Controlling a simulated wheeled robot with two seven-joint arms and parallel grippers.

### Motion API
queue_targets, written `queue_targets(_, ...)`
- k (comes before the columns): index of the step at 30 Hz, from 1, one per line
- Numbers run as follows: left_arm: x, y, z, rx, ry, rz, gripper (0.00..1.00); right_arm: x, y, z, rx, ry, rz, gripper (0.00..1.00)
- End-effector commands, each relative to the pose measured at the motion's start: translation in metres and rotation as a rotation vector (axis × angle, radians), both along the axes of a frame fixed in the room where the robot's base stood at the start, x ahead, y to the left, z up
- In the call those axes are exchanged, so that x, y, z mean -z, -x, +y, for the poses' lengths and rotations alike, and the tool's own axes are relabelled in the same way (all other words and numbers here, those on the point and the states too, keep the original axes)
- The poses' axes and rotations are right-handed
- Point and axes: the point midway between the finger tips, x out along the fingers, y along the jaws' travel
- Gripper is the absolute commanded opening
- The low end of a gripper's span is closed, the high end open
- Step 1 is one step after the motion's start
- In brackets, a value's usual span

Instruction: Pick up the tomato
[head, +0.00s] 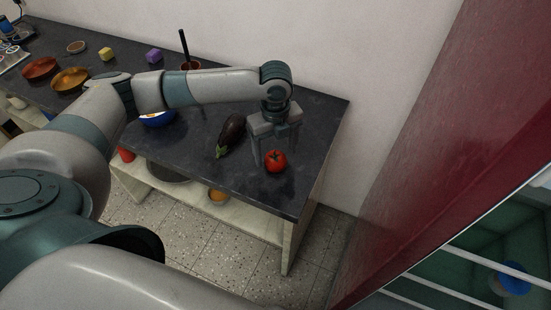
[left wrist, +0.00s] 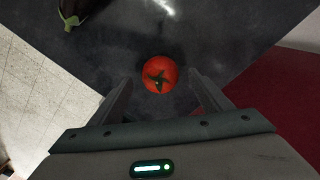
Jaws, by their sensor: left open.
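A red tomato (head: 276,161) with a dark green stem rests on the dark table near its right front corner. In the left wrist view the tomato (left wrist: 160,74) lies just beyond the fingertips, roughly centred between them. My left gripper (head: 272,160) is open and points down at the tomato from above and behind it. In the left wrist view its two fingers (left wrist: 160,82) stand apart with nothing held between them. My right gripper does not show in either view.
An eggplant (head: 231,134) lies left of the tomato and also shows in the left wrist view (left wrist: 78,10). The dark tabletop (head: 315,125) is bare to the right. Bowls, including an orange one (head: 71,79), stand farther left. A red wall panel (head: 420,150) rises at right.

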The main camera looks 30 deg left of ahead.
Motion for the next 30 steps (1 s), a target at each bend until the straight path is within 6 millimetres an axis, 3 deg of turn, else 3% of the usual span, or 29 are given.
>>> queue_targets(1, 0.005, 0.000, 0.000, -0.001, 0.000, 0.002, 0.72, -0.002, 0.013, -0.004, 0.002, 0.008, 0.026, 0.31)
queue_targets(4, 0.016, 0.000, 0.000, -0.001, 0.000, 0.002, 0.72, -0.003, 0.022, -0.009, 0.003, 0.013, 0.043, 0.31)
queue_targets(15, 0.024, 0.000, 0.000, 0.001, 0.000, -0.001, 0.72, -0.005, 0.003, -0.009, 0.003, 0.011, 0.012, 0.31)
queue_targets(21, 0.023, 0.000, 0.000, 0.001, 0.000, -0.001, 0.72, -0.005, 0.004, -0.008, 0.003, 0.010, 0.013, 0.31)
queue_targets(23, 0.023, 0.000, 0.000, 0.001, 0.000, -0.001, 0.62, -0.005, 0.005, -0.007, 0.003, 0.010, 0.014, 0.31)
queue_targets(27, 0.023, 0.000, 0.000, 0.000, 0.000, -0.001, 0.29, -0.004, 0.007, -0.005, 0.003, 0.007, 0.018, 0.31)
queue_targets(30, 0.023, 0.000, 0.000, 0.000, 0.000, -0.001, 0.25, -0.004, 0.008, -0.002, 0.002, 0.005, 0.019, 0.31)
